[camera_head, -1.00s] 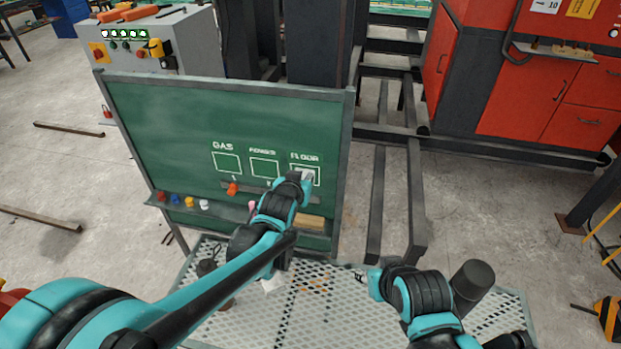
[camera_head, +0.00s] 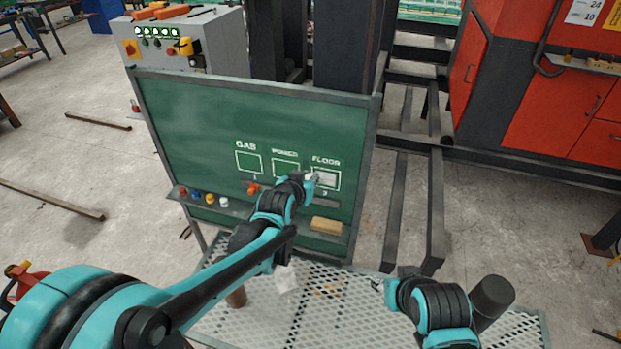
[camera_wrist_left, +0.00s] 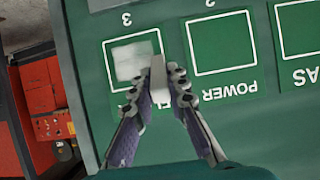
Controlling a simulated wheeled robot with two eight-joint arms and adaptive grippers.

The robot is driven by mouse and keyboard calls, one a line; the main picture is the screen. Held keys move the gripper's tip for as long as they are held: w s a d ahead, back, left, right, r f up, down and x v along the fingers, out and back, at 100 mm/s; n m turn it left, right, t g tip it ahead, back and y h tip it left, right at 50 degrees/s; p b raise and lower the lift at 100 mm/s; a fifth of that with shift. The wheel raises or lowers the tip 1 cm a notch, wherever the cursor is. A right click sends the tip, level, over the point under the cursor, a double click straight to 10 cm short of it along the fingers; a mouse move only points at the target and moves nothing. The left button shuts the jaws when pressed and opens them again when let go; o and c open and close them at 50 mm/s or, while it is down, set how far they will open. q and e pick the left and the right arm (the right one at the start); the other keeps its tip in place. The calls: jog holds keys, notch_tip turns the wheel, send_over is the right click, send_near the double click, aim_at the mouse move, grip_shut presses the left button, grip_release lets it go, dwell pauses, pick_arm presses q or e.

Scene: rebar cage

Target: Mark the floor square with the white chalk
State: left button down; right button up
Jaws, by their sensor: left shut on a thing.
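The green chalkboard (camera_head: 190,120) carries outlined squares labelled GAS, POWER and FLOOR. The FLOOR square (camera_head: 334,179) holds a whitish smear, which also shows in the left wrist view (camera_wrist_left: 130,60). My left gripper (camera_head: 308,182) is at the left side of that square. In the left wrist view its fingers (camera_wrist_left: 160,82) are shut on the white chalk (camera_wrist_left: 158,72), whose tip overlaps the square's edge nearest POWER. I cannot tell whether the tip touches the board. My right gripper (camera_head: 380,286) is low, right of the board, over the mesh table; its fingers are too small to read.
Red, blue, yellow and white pieces (camera_head: 209,198) stand on the board's ledge. A tan eraser (camera_head: 326,225) lies at its right. A white crumpled item (camera_head: 287,279) is on the mesh table (camera_head: 330,315). Red cabinets (camera_head: 560,100) stand behind, right.

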pick_arm(q)
jog(key=s+a, duration=0.2)
jog(key=s, duration=0.3)
jog(key=shift+s+p, duration=0.4)
jog(key=s, duration=0.2)
jog(key=shift+s+a, duration=0.4)
jog(key=shift+w, duration=0.1)
dwell(0.4)
jog(key=r+b+x, duration=0.1)
jog(key=b+x, duration=0.1)
jog(key=x, duration=0.5)
jog(key=shift+w+d, duration=0.2)
jog(key=shift+w, duration=0.25)
jog(key=shift+w+d+r+b, duration=0.1)
jog(key=shift+w+d+b, duration=0.2)
jog(key=shift+w, duration=0.5)
dwell(0.4)
